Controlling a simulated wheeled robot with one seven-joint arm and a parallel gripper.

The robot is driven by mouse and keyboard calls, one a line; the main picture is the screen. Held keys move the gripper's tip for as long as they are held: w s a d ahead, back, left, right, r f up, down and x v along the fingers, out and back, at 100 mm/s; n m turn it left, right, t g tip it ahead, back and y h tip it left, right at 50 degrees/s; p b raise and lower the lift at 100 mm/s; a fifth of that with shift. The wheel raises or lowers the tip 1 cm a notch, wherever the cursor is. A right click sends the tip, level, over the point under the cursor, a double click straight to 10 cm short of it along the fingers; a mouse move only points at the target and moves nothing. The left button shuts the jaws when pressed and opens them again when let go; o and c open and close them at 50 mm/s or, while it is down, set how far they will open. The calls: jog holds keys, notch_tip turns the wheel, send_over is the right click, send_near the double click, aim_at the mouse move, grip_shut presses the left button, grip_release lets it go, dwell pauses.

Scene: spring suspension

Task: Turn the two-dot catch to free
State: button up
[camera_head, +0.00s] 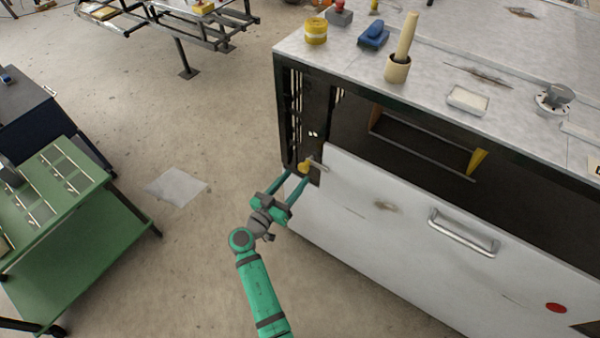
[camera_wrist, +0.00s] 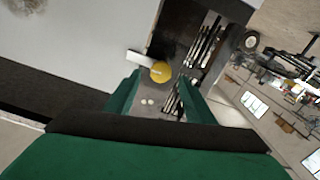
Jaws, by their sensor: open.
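The two-dot catch has a yellow round hub (camera_head: 304,167) and a short pale lever (camera_head: 319,165). It sits on a dark plate at the left end of the white front panel (camera_head: 385,215). The lever points right, its tip reaching over the panel's edge. Two white dots (camera_head: 313,134) mark the dark plate above the hub. In the wrist view the hub (camera_wrist: 160,72), lever (camera_wrist: 139,60) and dots (camera_wrist: 147,101) all show. My gripper (camera_head: 296,177) is open in front of the catch. Its fingers (camera_wrist: 160,84) stand either side of the hub; contact cannot be told.
The white panel has a bar handle (camera_head: 463,232) and a red spot (camera_head: 556,308). A dark opening with a yellow wedge (camera_head: 478,161) lies above it. Small items stand on the bench top (camera_head: 440,65). A green cart (camera_head: 75,225) stands left; the floor between is mostly clear.

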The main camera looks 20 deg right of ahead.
aim_at(303, 170)
jog(key=shift+x, duration=2)
jog(key=shift+w, duration=0.15)
grip_shut()
jog(key=shift+d, duration=0.1)
